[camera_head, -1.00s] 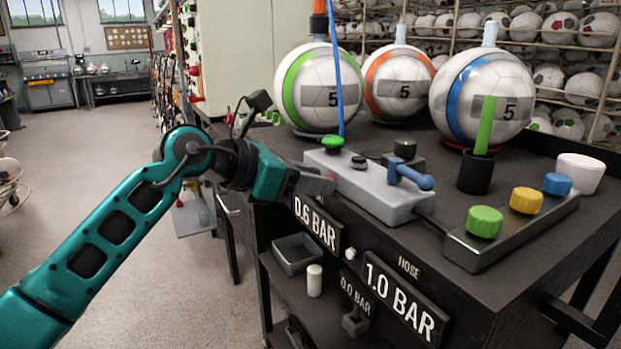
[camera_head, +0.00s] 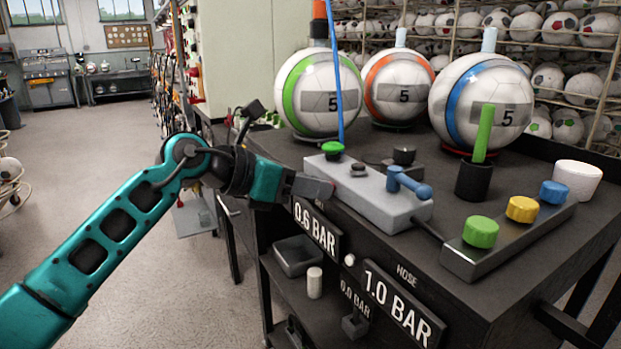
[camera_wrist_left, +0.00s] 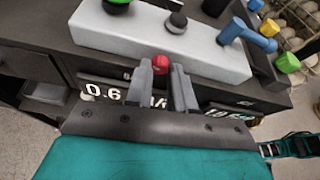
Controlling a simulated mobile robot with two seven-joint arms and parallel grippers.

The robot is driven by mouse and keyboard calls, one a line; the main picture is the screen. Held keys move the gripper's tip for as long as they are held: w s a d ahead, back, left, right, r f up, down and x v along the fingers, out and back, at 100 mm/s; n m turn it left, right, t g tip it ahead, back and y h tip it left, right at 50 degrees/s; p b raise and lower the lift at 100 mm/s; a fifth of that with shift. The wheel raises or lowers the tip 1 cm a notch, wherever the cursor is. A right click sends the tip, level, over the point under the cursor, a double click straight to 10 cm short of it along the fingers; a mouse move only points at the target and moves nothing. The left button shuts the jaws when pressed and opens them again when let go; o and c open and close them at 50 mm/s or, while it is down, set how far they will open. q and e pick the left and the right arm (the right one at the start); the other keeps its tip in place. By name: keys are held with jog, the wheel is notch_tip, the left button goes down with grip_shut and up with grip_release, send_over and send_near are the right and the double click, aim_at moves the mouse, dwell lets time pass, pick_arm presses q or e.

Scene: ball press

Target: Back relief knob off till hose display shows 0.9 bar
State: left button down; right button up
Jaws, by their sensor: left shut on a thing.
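The relief knob (camera_wrist_left: 160,64) is small and red, on the front face of the grey valve box (camera_head: 365,190). In the left wrist view it sits between the fingertips of my left gripper (camera_wrist_left: 161,78), which is shut on it. In the head view my left gripper (camera_head: 322,190) is at the box's front left edge and hides the knob. The hose display (camera_head: 403,305), under the label HOSE, reads 1.0 BAR. Another display (camera_head: 317,229) reads 0.6 BAR, and a smaller one reads 0.0 BAR. My right gripper is not in view.
A blue lever (camera_head: 408,182) and a green button (camera_head: 332,149) are on the box. A button strip (camera_head: 510,238) and a black holder with a green stick (camera_head: 483,135) stand to the right. Several balls (camera_head: 318,90) stand behind. Open floor lies left.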

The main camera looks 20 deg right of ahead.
pick_arm(q)
jog(key=n+g+p, duration=0.2)
jog(key=n, duration=0.1)
jog(key=shift+w+f+h, duration=0.1)
jog(key=shift+w+h, duration=0.1)
jog(key=shift+h, duration=0.1)
dwell(0.6)
jog(key=c, duration=1)
grip_release()
jog(key=shift+o, duration=0.2)
jog(key=shift+a, duration=0.15)
